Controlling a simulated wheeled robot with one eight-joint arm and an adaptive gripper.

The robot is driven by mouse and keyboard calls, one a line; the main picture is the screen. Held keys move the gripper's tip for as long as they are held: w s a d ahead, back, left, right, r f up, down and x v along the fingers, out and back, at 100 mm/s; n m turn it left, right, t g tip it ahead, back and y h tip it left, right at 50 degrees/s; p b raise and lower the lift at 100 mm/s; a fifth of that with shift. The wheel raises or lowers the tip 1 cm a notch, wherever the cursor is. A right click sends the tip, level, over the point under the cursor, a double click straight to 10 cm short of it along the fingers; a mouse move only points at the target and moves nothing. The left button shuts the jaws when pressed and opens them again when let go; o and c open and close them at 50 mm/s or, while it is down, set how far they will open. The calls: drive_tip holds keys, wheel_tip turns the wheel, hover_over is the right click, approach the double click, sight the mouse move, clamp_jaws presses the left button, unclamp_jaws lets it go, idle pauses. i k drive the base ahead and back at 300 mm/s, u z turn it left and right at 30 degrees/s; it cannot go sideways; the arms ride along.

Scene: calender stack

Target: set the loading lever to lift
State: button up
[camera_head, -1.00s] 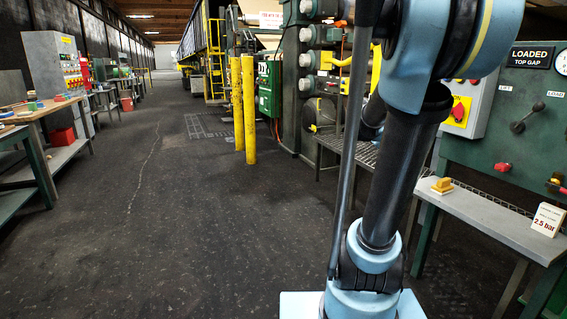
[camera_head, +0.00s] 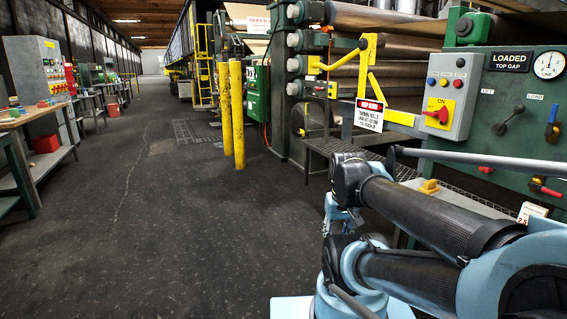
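The loading lever (camera_head: 509,118) is a black lever with a round knob on the green panel (camera_head: 465,150) at the right. It tilts up and to the right, its knob toward the LOAD label (camera_head: 535,97) and away from the LIFT label (camera_head: 488,91). No part of my arm touches it. My arm's dark and light-blue links fill the lower right, below the panel. My gripper is not in view, so whether it is open or shut does not show.
A grey box (camera_head: 456,92) has a red switch. A bench with a yellow block (camera_head: 429,187) runs below, partly hidden by my arm. A warning sign (camera_head: 369,115) hangs left. The floor (camera_head: 190,230) at left is clear.

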sight(519, 108)
drive_tip(key=z, duration=1.85)
drive_tip(key=k, duration=0.7)
drive_tip(key=u, duration=0.2)
drive_tip(key=i, duration=0.5)
